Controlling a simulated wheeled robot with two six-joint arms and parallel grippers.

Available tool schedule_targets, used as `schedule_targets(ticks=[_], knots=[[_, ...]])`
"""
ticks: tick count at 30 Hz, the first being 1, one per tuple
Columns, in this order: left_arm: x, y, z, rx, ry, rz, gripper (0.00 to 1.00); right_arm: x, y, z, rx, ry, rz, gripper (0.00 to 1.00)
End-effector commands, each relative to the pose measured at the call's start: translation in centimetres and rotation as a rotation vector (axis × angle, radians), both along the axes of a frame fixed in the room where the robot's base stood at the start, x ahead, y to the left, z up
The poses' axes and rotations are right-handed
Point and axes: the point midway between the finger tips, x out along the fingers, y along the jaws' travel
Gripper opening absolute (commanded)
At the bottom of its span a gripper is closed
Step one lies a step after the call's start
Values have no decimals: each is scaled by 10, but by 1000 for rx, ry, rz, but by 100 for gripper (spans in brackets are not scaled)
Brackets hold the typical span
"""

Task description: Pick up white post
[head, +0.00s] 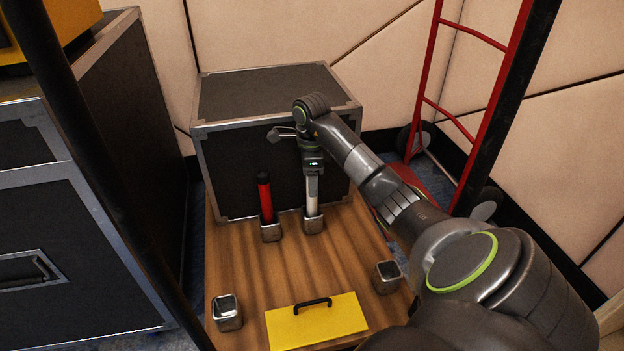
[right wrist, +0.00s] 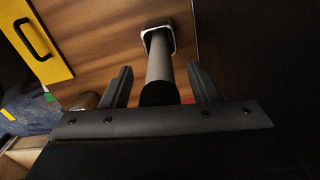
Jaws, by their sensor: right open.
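The white post (head: 312,190) stands upright in a square metal holder (head: 313,223) at the back of the wooden table. My right gripper (head: 312,166) is over its upper part and hides the top. In the right wrist view the post (right wrist: 159,66) rises from its holder (right wrist: 157,33) and lies between the two fingers of my right gripper (right wrist: 158,88). The fingers are open, with a gap visible at least on the left side of the post. My left gripper is not in view.
A red post with a black top (head: 265,198) stands in a holder just left. Two empty-looking holders (head: 227,313) (head: 386,277) and a yellow plate with a black handle (head: 340,320) are at the front. A black case (head: 229,170) stands close behind. The table's middle (head: 300,265) is clear.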

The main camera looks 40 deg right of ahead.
Motion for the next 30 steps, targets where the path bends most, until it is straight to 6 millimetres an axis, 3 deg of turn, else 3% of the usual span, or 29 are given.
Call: schedule_targets(ticks=[10, 22, 30], knots=[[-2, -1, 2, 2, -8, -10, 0, 0, 0, -2, 0, 0, 0, 54], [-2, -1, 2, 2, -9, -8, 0, 0, 0, -2, 1, -1, 0, 1], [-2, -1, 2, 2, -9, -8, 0, 1, 0, -1, 0, -2, 1, 0]])
